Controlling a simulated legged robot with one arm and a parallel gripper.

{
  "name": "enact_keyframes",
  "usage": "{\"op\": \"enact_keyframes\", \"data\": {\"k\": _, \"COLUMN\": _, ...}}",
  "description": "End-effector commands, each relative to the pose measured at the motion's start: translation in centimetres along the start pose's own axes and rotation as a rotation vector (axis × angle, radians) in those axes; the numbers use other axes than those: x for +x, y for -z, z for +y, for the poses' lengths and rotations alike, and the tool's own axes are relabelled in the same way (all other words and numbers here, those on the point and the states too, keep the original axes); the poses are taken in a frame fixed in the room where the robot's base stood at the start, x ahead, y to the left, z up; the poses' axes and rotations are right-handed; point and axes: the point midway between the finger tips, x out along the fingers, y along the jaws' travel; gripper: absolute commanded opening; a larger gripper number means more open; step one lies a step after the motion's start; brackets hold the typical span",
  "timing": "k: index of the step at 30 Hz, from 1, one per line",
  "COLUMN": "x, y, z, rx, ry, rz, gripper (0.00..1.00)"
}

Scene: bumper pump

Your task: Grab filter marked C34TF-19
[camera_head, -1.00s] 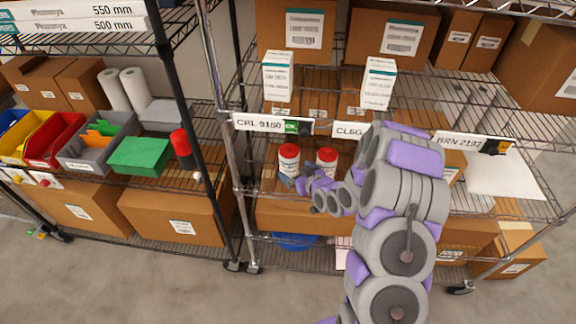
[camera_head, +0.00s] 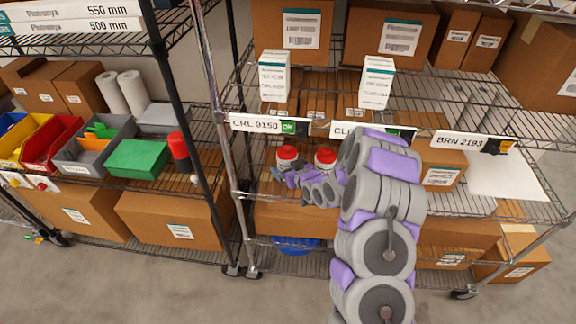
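No marking C34TF-19 is readable, so I cannot tell which thing is the filter. Two tall white boxes with teal print stand on the upper shelf, a left white box (camera_head: 273,78) and a right white box (camera_head: 376,84). Two red-capped white containers stand on the shelf below, a left container (camera_head: 287,155) and a right container (camera_head: 325,157). My gripper (camera_head: 279,174) is in front of the left container's lower part. It is small and seen from behind, so its opening and any contact are unclear. My arm hides part of the shelf to the right.
Shelf labels read CRL 9150 (camera_head: 256,124) and BRN 2193 (camera_head: 462,139). Wire shelves and metal posts (camera_head: 222,120) frame the space. Cardboard boxes (camera_head: 400,35) fill the top shelf. A blue round object (camera_head: 296,244) lies low. A left rack holds a green bin (camera_head: 137,158).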

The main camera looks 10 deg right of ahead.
Motion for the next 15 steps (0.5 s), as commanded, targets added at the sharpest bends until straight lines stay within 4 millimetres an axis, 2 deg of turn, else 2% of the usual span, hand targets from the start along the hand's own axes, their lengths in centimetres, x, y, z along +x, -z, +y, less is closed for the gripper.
{"op": "enact_keyframes", "data": {"k": 2, "x": 0.02, "y": 0.07, "z": 0.04, "rx": -0.001, "ry": -0.001, "rz": 0.001, "gripper": 0.88}}
{"op": "enact_keyframes", "data": {"k": 15, "x": 0.01, "y": 0.04, "z": 0.01, "rx": -0.001, "ry": 0.0, "rz": 0.001, "gripper": 0.45}}
